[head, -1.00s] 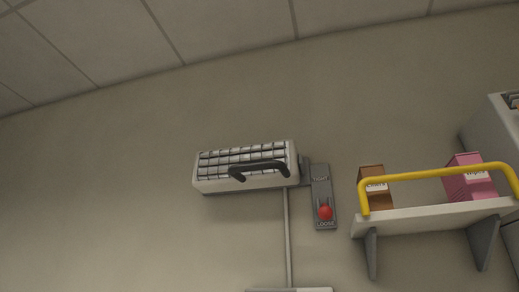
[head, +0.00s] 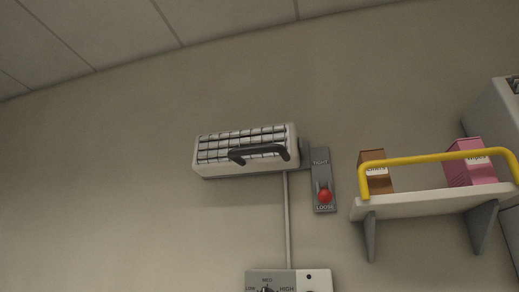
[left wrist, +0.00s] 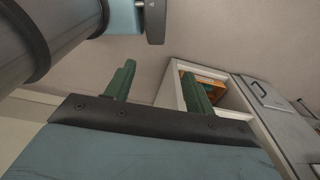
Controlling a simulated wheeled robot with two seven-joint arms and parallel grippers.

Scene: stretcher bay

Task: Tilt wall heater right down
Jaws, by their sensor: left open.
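The wall heater (head: 220,169) is a white box with a grille front and a dark curved handle (head: 258,152), mounted on the wall in the middle of the head view. At its right side is a grey plate (head: 322,165) marked TIGHT at the top and LOOSE at the bottom. The plate's red knob (head: 325,196) sits at the LOOSE end. My left gripper (left wrist: 158,85) shows in the left wrist view with its two green fingers apart and nothing between them. It is away from the heater. My right gripper is in neither view.
A control box (head: 258,276) marked LOW, MED and HIGH is below the heater, joined by a thin conduit (head: 287,225). A shelf (head: 430,204) with a yellow rail (head: 420,158), a brown box (head: 376,182) and a pink box (head: 470,174) is at right. The left wrist view shows an open cabinet (left wrist: 172,88).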

